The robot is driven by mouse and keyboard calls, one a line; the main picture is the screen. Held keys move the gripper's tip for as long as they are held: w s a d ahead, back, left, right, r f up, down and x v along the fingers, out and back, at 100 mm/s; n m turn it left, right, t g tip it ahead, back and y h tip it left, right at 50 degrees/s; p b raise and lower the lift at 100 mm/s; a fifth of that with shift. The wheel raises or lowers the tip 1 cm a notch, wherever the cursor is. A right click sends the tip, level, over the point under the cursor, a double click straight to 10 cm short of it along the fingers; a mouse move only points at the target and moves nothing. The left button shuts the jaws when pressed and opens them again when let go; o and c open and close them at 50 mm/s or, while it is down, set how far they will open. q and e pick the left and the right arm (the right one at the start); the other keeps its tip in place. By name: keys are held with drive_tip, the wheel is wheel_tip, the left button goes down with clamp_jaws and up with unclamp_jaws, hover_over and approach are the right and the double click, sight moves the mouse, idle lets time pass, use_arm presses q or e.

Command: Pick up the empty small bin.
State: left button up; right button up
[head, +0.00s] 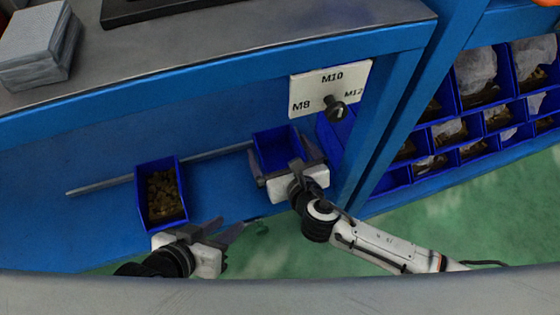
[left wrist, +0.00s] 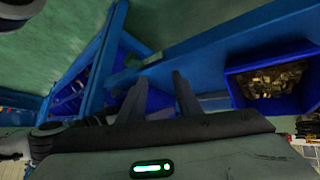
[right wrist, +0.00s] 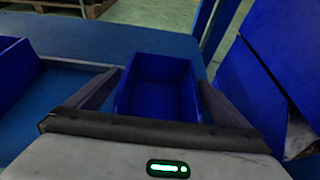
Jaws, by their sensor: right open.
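The empty small bin (head: 273,146) is blue and stands on the low blue ledge under the table, left of the table leg. My right gripper (head: 281,151) is open around it, one finger on each side. In the right wrist view the bin (right wrist: 158,92) sits between the spread fingers (right wrist: 158,80), its inside bare; small gaps show beside the fingers, and whether they touch it I cannot tell. My left gripper (head: 231,222) is open and empty, in front of and right of the filled bin. Its parted fingers (left wrist: 160,78) also show in the left wrist view.
A blue bin of brass-coloured parts (head: 163,196) stands further left on the ledge; it shows in the left wrist view (left wrist: 270,78). A dark knob (head: 335,108) sits on the M8/M10/M12 plate (head: 305,94). A blue leg (head: 373,135) and bin rack (head: 465,125) stand right.

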drive_tip(key=c, duration=1.2)
